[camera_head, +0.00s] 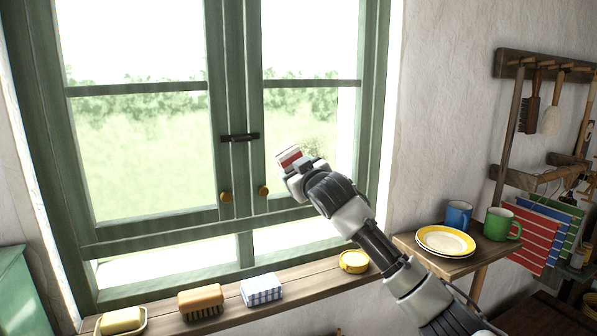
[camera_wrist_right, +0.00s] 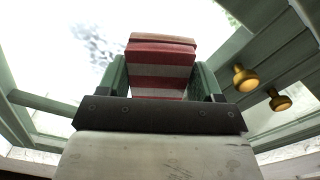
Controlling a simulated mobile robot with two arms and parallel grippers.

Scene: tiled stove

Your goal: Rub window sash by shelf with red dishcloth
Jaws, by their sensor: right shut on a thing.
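The folded red dishcloth with white stripes (camera_head: 290,156) is in my right gripper (camera_head: 298,168), in front of the right window sash (camera_head: 311,83). In the right wrist view, the red and white cloth (camera_wrist_right: 161,72) sits clamped between the two fingers of the right gripper (camera_wrist_right: 160,82). The green sash frame and bright glass lie beyond it; I cannot tell whether the cloth touches them. The shelf (camera_head: 455,264) with dishes is to the right of the window. My left gripper is not in view.
The wooden sill (camera_head: 222,311) holds a soap dish (camera_head: 121,321), a brush (camera_head: 201,301), a blue checked cloth (camera_head: 261,289) and a yellow tin (camera_head: 354,262). A plate (camera_head: 445,241), blue mug (camera_head: 458,216) and green mug (camera_head: 502,224) stand on the shelf. Two brass knobs (camera_wrist_right: 262,88) project from the sashes.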

